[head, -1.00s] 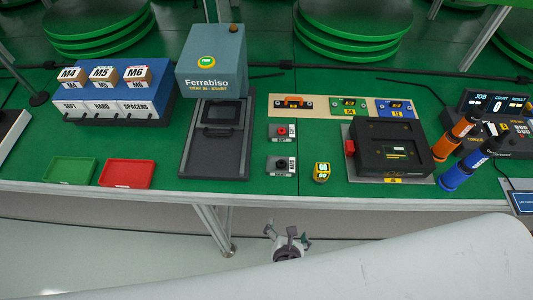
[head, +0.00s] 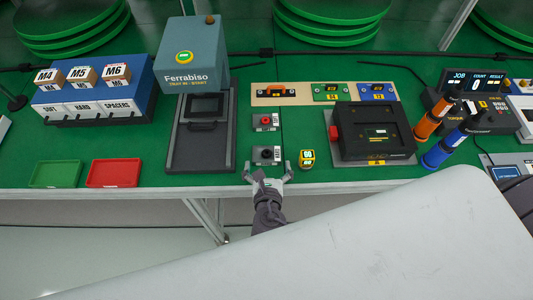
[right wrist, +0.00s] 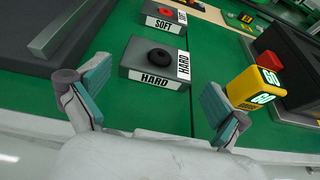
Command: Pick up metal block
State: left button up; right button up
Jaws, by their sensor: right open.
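A dark grey metal block (head: 261,161) marked HARD, with a black ring on top, lies on the green bench near its front edge. It also shows in the right wrist view (right wrist: 135,63). My right gripper (head: 268,170) is open and empty just in front of this block. In the right wrist view its two fingers (right wrist: 155,90) are spread wide at the left and right, with the block beyond the gap between them, apart from both. My left gripper is not in view.
A similar block marked SOFT (head: 259,127) with a red ring lies behind. The grey Ferrabiso machine (head: 177,160) is left, a black case (head: 355,148) right. Red (head: 113,173) and green trays (head: 56,175) lie front left.

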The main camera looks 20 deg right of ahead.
aim_at(267, 156)
jog(key=x, duration=0.4)
jog(key=shift+w+r, duration=0.2)
jog(key=shift+w, duration=0.35)
jog(key=shift+s, duration=0.1)
jog(key=c, duration=1.1)
